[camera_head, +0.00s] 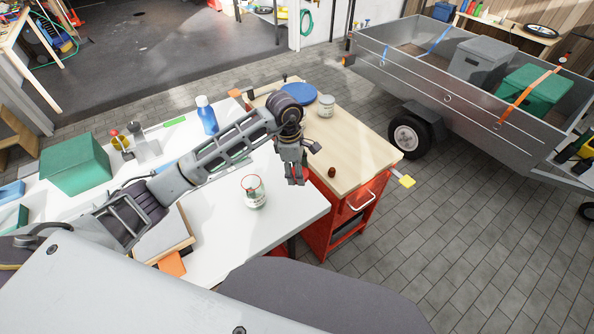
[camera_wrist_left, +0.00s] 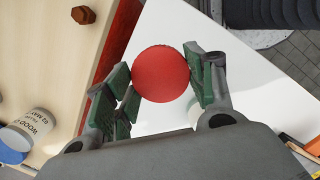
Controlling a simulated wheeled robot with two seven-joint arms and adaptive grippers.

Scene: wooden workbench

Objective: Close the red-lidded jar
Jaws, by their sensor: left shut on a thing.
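The round red lid (camera_wrist_left: 160,74) is between the green-padded fingers of my left gripper (camera_wrist_left: 159,82), which is shut on it. In the head view my left gripper (camera_head: 295,174) points down near the right part of the white table, and the lid is barely visible there. The clear glass jar (camera_head: 254,193) with a reddish rim and a pale label stands upright on the white table, a little left of and nearer than the gripper. In the wrist view the jar is mostly hidden behind the lid and fingers. My right gripper is not in view.
A red cart (camera_head: 330,228) with a wooden top adjoins the white table (camera_head: 215,235). On it are a labelled can (camera_head: 326,105), a blue disc (camera_head: 299,94) and a brown hexagonal piece (camera_head: 332,172). A blue bottle (camera_head: 207,117) and green box (camera_head: 75,164) stand farther left.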

